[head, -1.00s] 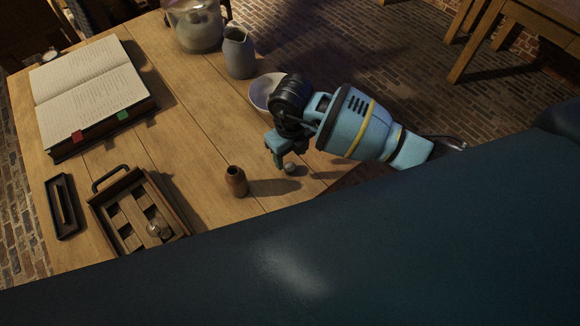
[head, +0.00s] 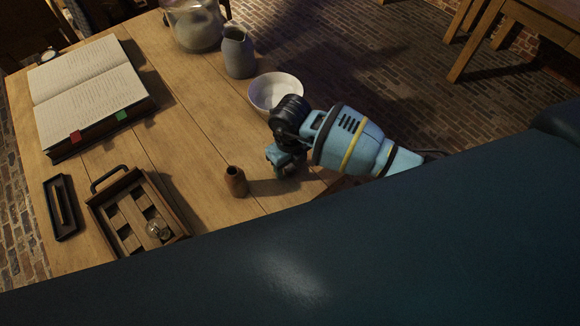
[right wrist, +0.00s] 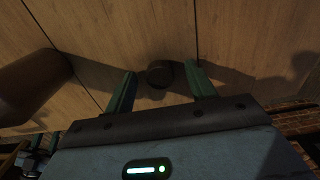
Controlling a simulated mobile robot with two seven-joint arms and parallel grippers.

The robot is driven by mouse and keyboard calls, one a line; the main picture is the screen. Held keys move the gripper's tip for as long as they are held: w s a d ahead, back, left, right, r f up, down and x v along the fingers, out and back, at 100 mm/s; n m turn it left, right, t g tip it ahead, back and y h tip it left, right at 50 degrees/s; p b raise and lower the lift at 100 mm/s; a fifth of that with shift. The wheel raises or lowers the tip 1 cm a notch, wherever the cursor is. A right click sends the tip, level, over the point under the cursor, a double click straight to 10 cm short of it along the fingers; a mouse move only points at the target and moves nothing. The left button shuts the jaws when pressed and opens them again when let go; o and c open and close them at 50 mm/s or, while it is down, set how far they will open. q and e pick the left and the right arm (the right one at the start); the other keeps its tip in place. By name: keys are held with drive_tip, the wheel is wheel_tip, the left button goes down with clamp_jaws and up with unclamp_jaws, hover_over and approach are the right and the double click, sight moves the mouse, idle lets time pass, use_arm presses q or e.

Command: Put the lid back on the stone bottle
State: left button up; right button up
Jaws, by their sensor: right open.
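The stone bottle (head: 236,181) is small, brown and open-necked, and stands upright on the table. In the right wrist view it shows as a dark rounded shape (right wrist: 32,88) at the left. The lid (right wrist: 159,73) is a small dark round piece on the table, seen in the right wrist view between the tips of my right gripper's two fingers. In the head view the gripper hides it. My right gripper (head: 280,168) is open, low over the table just right of the bottle. I cannot tell whether a finger touches the lid.
A white bowl (head: 275,92) stands just behind my right gripper. A grey jug (head: 238,52) and a glass vessel (head: 193,25) stand farther back. A wooden tray (head: 108,216), a dark narrow tray (head: 66,228) and an open book (head: 90,85) lie left. The table's middle is clear.

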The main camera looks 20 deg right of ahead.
sight(288, 169)
drive_tip(key=shift+c, duration=0.5)
drive_tip(key=c, duration=1)
drive_tip(key=shift+o, duration=0.2)
drive_tip(key=shift+r, duration=0.55)
drive_tip(key=r, duration=0.2)
drive_tip(key=shift+s+a+r, duration=0.2)
drive_tip(key=shift+a+r, duration=0.1)
drive_tip(key=shift+a, duration=0.1)
drive_tip(key=s+a, duration=0.2)
drive_tip(key=a, duration=0.2)
drive_tip(key=s+a+r, duration=0.1)
drive_tip(key=s+a, duration=0.2)
drive_tip(key=a, duration=0.1)
drive_tip(key=s+a, duration=0.3)
drive_tip(key=a, duration=0.1)
drive_tip(key=shift+s+a+r+b, duration=0.15)
drive_tip(key=shift+a+b, duration=0.15)
drive_tip(key=shift+a, duration=0.05)
